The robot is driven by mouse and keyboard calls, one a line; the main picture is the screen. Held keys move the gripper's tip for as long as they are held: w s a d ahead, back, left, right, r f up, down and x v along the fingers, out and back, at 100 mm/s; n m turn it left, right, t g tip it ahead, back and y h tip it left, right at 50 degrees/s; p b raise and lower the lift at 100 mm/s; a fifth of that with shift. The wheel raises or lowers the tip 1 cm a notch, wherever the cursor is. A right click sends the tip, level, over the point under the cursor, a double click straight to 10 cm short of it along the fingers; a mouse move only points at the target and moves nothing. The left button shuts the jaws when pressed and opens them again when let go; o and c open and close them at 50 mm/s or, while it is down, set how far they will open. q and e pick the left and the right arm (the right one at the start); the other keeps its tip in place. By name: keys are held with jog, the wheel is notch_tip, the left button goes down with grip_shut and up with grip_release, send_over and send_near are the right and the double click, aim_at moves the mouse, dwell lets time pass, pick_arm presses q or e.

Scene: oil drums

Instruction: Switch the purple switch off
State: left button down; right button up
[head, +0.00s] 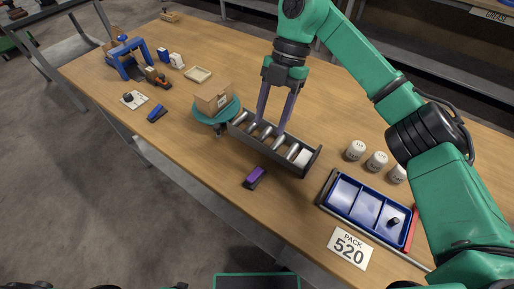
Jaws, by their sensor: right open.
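The purple switch (255,177) sits on the wooden table near its front edge, with a purple top on a dark base. It lies just in front of the roller tray. I cannot tell its on or off position at this size. My right gripper (272,128) points down over the roller tray, behind the purple switch and apart from it. Its two long fingers are spread with nothing visible between them. My left gripper does not show.
The grey roller tray (314,160) holds a white block. A cardboard box (213,97) rests on a teal turntable (213,117). A blue switch (157,113) lies left. White canisters (356,150), a blue compartment tray (343,190) and a "PACK 520" card (349,248) are right.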

aim_at(255, 174)
jog(key=x, duration=0.5)
jog(key=s+p+x, duration=0.1)
jog(key=x, duration=0.4)
jog(key=shift+s+a+p, duration=0.1)
jog(key=shift+s+p, duration=0.05)
jog(key=shift+p, duration=0.15)
jog(key=x, duration=0.2)
jog(key=shift+s+f, duration=0.1)
jog(key=shift+f, duration=0.2)
jog(key=shift+s+a+f, duration=0.1)
jog(key=shift+s+f, duration=0.05)
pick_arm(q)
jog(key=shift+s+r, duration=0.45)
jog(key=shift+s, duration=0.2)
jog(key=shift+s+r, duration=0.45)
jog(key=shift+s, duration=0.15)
pick_arm(e)
grip_shut()
